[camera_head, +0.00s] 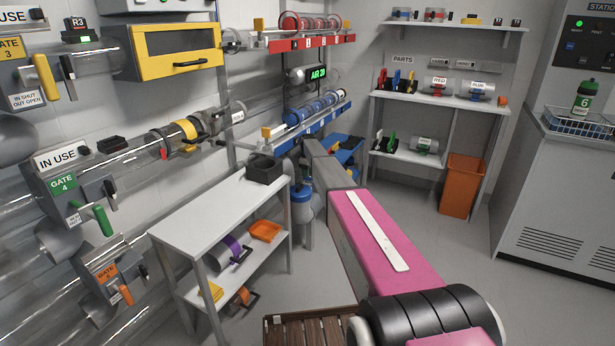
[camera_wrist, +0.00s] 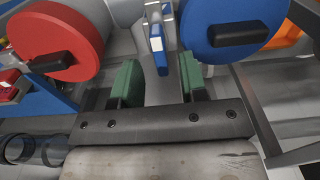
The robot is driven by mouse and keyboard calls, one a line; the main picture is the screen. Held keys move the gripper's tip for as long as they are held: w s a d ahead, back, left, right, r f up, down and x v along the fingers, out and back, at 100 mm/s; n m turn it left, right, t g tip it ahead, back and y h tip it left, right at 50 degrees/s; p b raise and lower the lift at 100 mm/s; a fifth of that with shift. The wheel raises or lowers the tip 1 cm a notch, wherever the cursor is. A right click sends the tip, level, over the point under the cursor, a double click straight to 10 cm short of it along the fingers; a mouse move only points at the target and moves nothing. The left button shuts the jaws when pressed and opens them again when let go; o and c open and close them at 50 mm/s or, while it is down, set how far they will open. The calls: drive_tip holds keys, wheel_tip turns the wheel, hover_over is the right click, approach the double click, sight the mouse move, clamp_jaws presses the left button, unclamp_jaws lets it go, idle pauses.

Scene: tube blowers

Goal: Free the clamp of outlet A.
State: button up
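My gripper (camera_wrist: 158,84) shows in the wrist view as two green-padded fingers, apart and with no object pressed between the pads. A small blue lever-like part with a white face (camera_wrist: 158,52) stands just beyond the gap between the fingers, on a grey piece; I cannot tell whether it touches them. It may be the clamp of outlet A, but no outlet letter is readable. A red disc (camera_wrist: 58,42) with a black handle is at left, and a blue disc (camera_wrist: 228,28) with a black handle is at right. In the head view my arm hides the gripper and this spot.
A blue rack with tubes (camera_head: 318,110) and a red rack (camera_head: 305,43) are on the left wall. A white bench (camera_head: 210,215) with a black box (camera_head: 264,170) stands left of my arm. An orange bin (camera_head: 462,187) is at the back right. The floor right of my arm is clear.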

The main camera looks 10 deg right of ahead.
wheel_tip(320, 180, up, 9)
idle(0.3)
